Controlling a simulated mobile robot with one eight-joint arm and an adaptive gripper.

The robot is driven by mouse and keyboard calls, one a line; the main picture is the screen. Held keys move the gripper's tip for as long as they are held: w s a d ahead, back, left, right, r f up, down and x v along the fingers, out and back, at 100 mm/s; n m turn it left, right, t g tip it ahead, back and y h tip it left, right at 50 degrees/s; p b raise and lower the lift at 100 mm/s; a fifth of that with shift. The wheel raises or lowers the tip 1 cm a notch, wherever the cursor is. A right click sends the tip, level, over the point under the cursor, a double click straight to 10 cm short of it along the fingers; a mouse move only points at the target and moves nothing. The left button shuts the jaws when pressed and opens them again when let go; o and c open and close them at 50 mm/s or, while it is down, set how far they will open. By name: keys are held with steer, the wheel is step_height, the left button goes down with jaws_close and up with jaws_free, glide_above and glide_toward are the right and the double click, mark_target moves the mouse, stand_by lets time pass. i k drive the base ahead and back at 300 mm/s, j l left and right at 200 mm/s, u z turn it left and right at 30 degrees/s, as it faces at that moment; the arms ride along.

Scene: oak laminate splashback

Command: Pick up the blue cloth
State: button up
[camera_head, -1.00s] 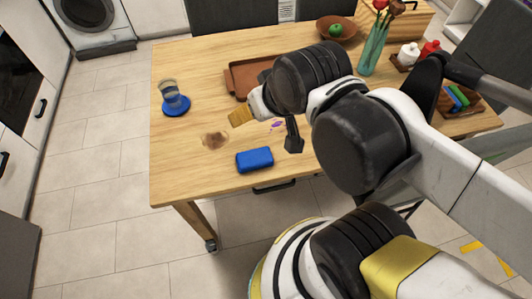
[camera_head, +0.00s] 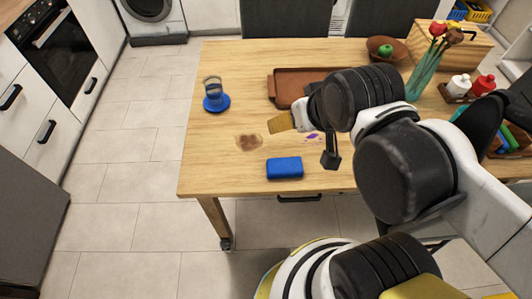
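The blue cloth (camera_head: 284,168) is a folded, block-like bundle lying flat near the front edge of the wooden table (camera_head: 225,180). My gripper (camera_head: 331,153) shows only as a dark finger-like piece above the table, to the right of the cloth in the picture and apart from it. My own arm hides the rest of the gripper, so its opening does not show. Nothing can be seen held in it.
A glass (camera_head: 212,88) stands on a blue saucer (camera_head: 216,104). Behind are a brown tray (camera_head: 283,90), a bowl (camera_head: 381,52) with a green apple and a flower vase (camera_head: 424,75).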

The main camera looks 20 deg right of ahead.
mark_target(288, 167)
steer(key=j, duration=1.3)
